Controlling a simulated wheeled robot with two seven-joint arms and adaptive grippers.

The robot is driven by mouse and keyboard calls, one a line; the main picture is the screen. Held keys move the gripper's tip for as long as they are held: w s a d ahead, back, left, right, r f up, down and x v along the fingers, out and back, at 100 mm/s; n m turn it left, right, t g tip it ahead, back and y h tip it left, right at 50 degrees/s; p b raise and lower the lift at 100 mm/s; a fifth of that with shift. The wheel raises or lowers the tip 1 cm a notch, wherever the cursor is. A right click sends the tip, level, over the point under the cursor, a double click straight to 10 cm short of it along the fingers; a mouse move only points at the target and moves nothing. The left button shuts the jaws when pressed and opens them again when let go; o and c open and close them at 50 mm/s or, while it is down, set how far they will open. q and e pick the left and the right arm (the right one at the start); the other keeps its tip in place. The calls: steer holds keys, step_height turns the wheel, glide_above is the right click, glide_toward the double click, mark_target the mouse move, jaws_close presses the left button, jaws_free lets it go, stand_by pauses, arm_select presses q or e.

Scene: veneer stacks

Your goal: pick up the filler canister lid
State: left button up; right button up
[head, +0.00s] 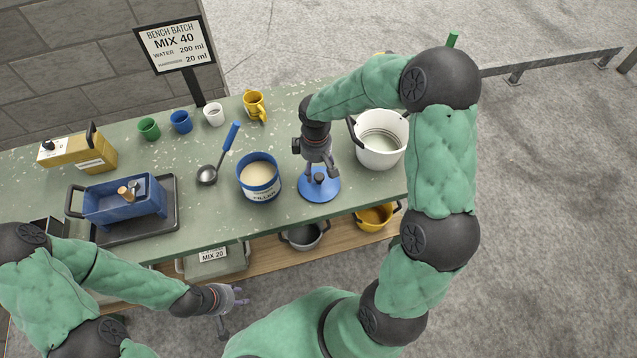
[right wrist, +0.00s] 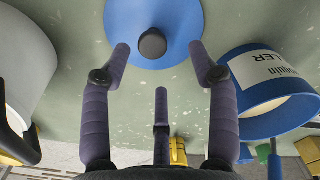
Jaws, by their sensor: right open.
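The filler canister lid (head: 322,191) is a blue disc with a dark knob, lying flat on the green bench. In the right wrist view the lid (right wrist: 178,22) is at the top, its knob (right wrist: 152,44) between the fingertips. My right gripper (head: 320,172) is over the lid, fingers spread around the knob; I cannot tell whether they touch it. It also shows in the right wrist view (right wrist: 163,62). The filler canister (head: 259,184) stands uncovered left of the lid, with pale contents. My left gripper (head: 236,300) is in front of the bench, away from the lid, its fingers apart.
A white bucket (head: 381,150) stands right of the lid. A ladle (head: 208,174) lies left of the canister. A blue container (head: 122,204) sits on a dark tray at left. A lower shelf holds pots.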

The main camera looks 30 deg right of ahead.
mark_target(319, 176)
steer(key=shift+s+d+f+b, duration=0.1)
steer(key=shift+d+f+b, duration=0.1)
steer(key=shift+f, duration=0.7)
steer(key=shift+d+f+b, duration=0.1)
steer(key=shift+f+b, duration=0.15)
steer(key=shift+f, duration=0.7)
steer(key=shift+s+d+f+b, duration=0.1)
steer(key=shift+d+f+b, duration=0.1)
steer(key=shift+f, duration=0.7)
jaws_close()
